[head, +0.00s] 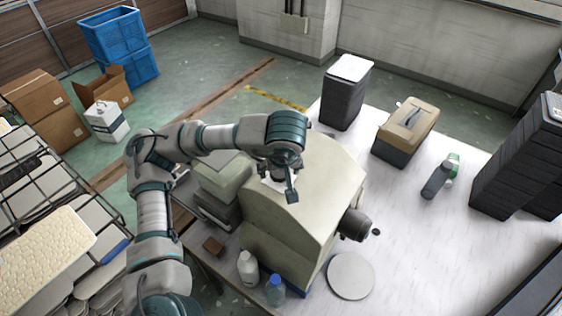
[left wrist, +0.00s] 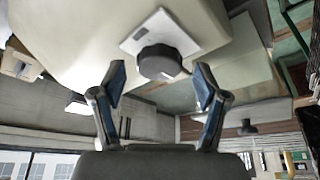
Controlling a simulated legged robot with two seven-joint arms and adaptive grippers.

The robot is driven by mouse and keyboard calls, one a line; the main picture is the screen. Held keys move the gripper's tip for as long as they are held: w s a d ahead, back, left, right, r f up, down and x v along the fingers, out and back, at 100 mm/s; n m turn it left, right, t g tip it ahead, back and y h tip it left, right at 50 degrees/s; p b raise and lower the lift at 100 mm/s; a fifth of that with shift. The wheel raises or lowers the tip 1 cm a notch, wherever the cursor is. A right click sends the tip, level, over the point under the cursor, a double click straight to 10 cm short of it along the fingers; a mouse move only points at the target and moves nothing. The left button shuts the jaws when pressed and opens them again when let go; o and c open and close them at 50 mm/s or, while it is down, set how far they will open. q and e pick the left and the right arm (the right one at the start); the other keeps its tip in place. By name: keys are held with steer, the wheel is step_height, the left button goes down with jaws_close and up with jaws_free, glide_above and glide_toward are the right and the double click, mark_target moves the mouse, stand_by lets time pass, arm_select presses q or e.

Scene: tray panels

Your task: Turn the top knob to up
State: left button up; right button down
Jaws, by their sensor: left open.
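A beige box-shaped machine (head: 320,190) stands on the white table. In the left wrist view, a dark round knob (left wrist: 160,62) sits on a white square plate (left wrist: 150,30) on the beige body (left wrist: 80,35). A small light mark shows on the knob's lower edge. My left gripper (head: 290,193) is by the machine's upper left side in the head view. In the left wrist view my left gripper (left wrist: 160,85) is open, with the knob just beyond and between its fingertips; I cannot tell if they touch. My right gripper is not in view.
A dark cylindrical part (head: 355,224) sticks out of the machine's right side. A white bottle (head: 248,268) and a blue bottle (head: 275,290) stand in front. A round white plate (head: 350,276) lies to the right. Stacked black trays (head: 520,160) stand far right. The table's middle right is mostly clear.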

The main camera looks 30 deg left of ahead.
arm_select(q)
steer(key=v, duration=1.1)
